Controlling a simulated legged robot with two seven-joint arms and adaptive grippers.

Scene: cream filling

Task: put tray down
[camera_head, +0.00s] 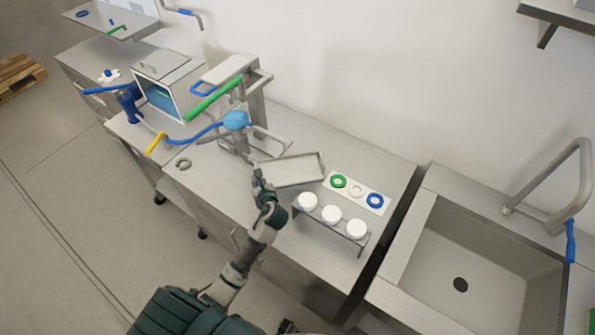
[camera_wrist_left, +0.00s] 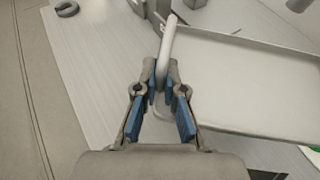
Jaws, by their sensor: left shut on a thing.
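The tray (camera_head: 290,170) is a shallow grey metal rectangle with a low rim, near the middle of the steel worktable. It also shows in the left wrist view (camera_wrist_left: 240,85), with a rod-like handle at its left end. My left gripper (camera_head: 260,182) is at the tray's left end. In the left wrist view its blue-padded fingers (camera_wrist_left: 166,85) are shut on the tray's handle. The tray looks close to the tabletop, but I cannot tell whether it touches it. My right gripper is not in view.
A filling machine (camera_head: 235,120) stands behind and left of the tray. A white panel with coloured rings (camera_head: 357,191) lies to its right. A rack with white round tops (camera_head: 331,214) stands in front right. A sink (camera_head: 470,262) is farther right. A grey ring (camera_head: 183,163) lies left.

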